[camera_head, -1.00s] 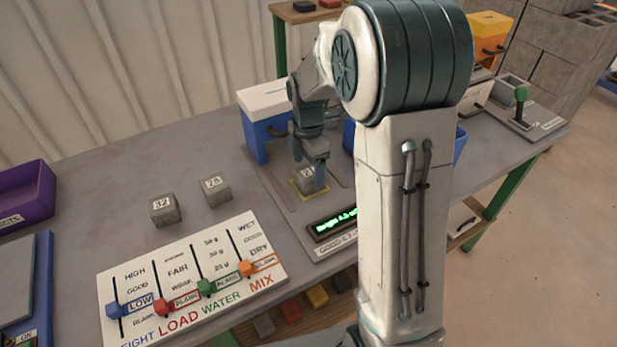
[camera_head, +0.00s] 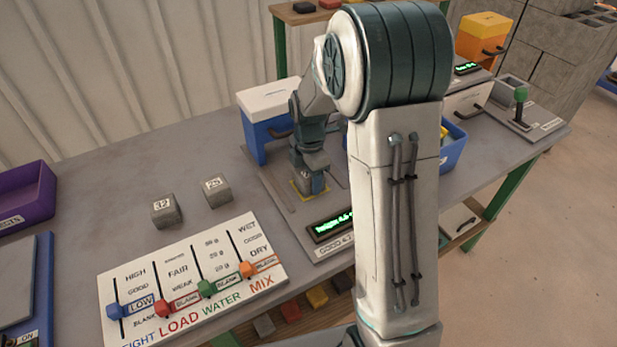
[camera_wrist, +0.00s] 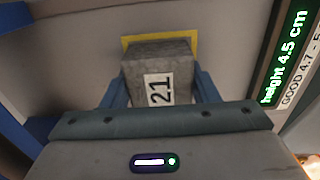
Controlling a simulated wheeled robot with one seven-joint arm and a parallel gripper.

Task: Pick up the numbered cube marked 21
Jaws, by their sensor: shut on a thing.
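The grey cube marked 21 (camera_wrist: 159,78) sits on the yellow-outlined square (camera_wrist: 190,40) of the measuring plate in the wrist view. My gripper (camera_wrist: 160,92) has its two blue fingers on either side of the cube and is shut on it. In the head view my gripper (camera_head: 312,184) points down at the yellow square, and it hides most of the cube there.
Two grey cubes, marked 32 (camera_head: 166,211) and 25 (camera_head: 216,191), stand on the table to the left. The slider board (camera_head: 195,270) lies in front. A height display (camera_wrist: 285,55) reads 4.5 cm. A blue box with a white lid (camera_head: 268,115) stands behind my gripper.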

